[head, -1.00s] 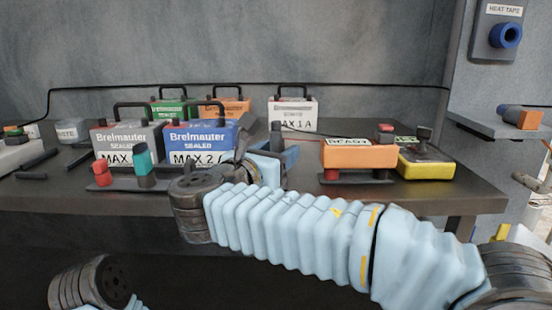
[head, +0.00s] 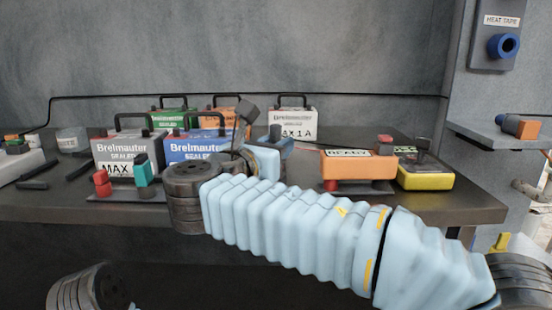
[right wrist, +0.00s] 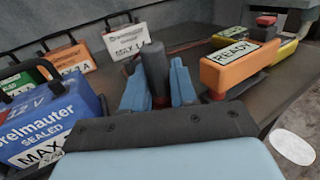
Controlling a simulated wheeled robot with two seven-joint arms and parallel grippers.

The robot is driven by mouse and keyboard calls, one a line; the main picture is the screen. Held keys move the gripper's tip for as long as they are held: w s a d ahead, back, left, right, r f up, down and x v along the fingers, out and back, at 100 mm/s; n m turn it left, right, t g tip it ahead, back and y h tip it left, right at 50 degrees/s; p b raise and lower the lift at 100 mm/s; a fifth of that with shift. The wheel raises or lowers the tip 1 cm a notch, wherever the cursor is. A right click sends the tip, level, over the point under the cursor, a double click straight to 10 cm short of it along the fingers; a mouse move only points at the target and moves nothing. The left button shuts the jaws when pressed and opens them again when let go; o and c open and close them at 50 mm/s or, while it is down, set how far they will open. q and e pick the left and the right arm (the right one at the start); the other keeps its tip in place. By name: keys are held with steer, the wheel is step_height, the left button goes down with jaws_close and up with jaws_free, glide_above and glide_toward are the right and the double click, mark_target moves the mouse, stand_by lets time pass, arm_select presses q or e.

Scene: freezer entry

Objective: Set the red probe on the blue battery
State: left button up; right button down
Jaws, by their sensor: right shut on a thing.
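The blue battery (head: 183,150) stands on the bench with a black handle on top; in the right wrist view it (right wrist: 62,125) is at the left. My right gripper (head: 279,143) is to the right of the blue battery and apart from it. In the right wrist view, its two blue fingers (right wrist: 158,85) are shut on a dark upright handle (right wrist: 154,65) with a little red at its lower end, seemingly the red probe. The probe's tip is hidden. My left gripper is not in view; only part of my left arm shows at bottom left.
Grey, green, orange and white batteries stand around the blue one. A stand with a red block (head: 102,183) and a teal block (head: 142,172) is in front. An orange READY box (head: 357,164) and a yellow box (head: 426,179) are at right.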

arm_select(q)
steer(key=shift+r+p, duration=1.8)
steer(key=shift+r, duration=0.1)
arm_select(e)
steer(key=s+a+r, duration=0.3)
steer(key=s+r, duration=1)
steer(key=shift+a+r, duration=0.2)
steer(key=shift+a, duration=0.05)
